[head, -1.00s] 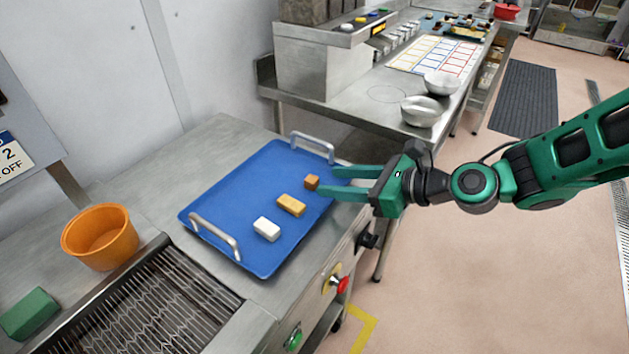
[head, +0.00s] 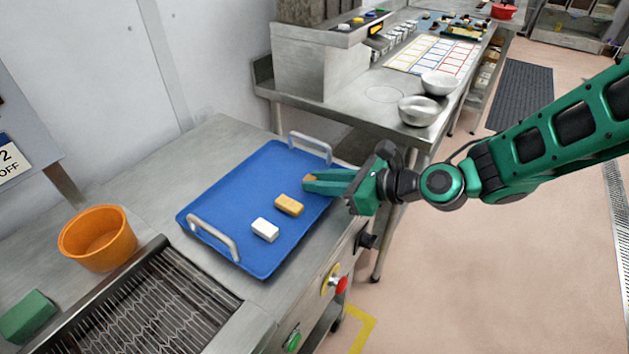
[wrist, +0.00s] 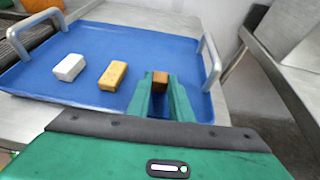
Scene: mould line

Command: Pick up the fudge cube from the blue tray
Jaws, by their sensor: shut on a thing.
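The blue tray (head: 233,183) lies on the steel counter, with a metal handle at each end. The fudge cube (wrist: 160,78), small and brown, is between the fingertips of my gripper (wrist: 160,88) in the wrist view. In the head view my gripper (head: 309,183) reaches over the tray's right side, and only a little of the cube (head: 310,178) shows at the fingertips. The gripper is shut on the cube. I cannot tell whether the cube touches the tray.
A golden bar (head: 289,205) and a white block (head: 265,230) lie on the tray near the cube. The tray handle (head: 311,147) stands close beyond my gripper. An orange bucket (head: 97,240), a green block (head: 27,318) and a wire conveyor (head: 150,310) are to the left.

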